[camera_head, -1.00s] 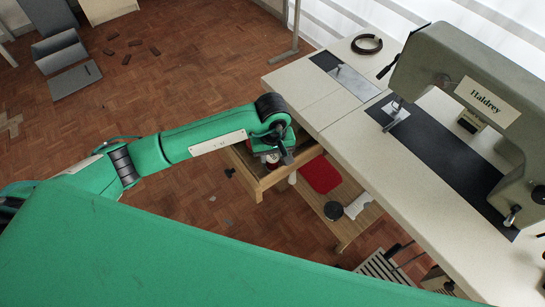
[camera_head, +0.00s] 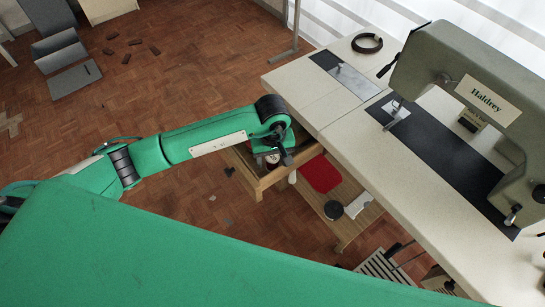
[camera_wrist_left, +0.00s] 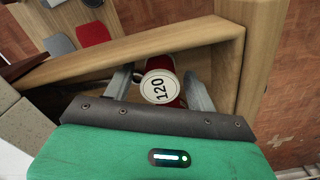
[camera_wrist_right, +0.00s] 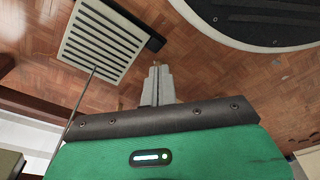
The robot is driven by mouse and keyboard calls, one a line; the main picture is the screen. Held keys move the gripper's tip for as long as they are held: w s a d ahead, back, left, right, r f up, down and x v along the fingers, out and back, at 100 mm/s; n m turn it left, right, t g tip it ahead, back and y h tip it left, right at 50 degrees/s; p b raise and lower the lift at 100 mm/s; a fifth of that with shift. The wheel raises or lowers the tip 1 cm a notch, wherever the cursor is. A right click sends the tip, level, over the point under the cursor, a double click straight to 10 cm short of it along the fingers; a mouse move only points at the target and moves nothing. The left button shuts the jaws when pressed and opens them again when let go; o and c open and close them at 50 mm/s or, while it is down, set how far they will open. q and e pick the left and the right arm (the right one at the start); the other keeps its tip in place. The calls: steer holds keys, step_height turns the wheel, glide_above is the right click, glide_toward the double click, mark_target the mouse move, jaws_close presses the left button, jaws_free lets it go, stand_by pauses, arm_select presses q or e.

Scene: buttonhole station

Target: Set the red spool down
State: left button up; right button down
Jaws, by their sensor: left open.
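The red spool (camera_wrist_left: 164,98) has a round white top marked 120 and stands inside an open wooden drawer (camera_wrist_left: 180,37). My left gripper (camera_wrist_left: 158,72) is open, with one finger on each side of the spool. I cannot tell whether a finger still touches it. In the head view the spool's pale top (camera_head: 272,158) shows beneath my left gripper (camera_head: 281,153), partly hidden by it. The spool's base is hidden. My right gripper (camera_wrist_right: 157,70) is shut and empty above the floor in its wrist view.
The drawer's wooden front (camera_head: 259,190) juts out below the pale table (camera_head: 345,120). A red pad (camera_head: 320,174), a black disc (camera_head: 333,210) and a white item (camera_head: 358,206) lie on a low wooden surface beside it. A grey-green Haldrey machine (camera_head: 480,90) stands on the table.

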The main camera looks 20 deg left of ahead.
arm_select(q)
steer(key=shift+r, duration=0.1)
steer(key=shift+r, duration=0.1)
steer(key=shift+w+r, duration=0.1)
steer(key=shift+r, duration=0.65)
step_height(320, 180, up, 10)
steer(key=shift+r+b, duration=0.2)
steer(key=shift+b, duration=0.2)
arm_select(e)
steer(key=shift+w+a+r, duration=0.1)
steer(key=shift+w+r, duration=0.05)
steer(key=shift+r, duration=0.35)
steer(key=shift+w+a+r, duration=0.1)
steer(key=shift+r, duration=0.35)
steer(key=shift+w, duration=0.25)
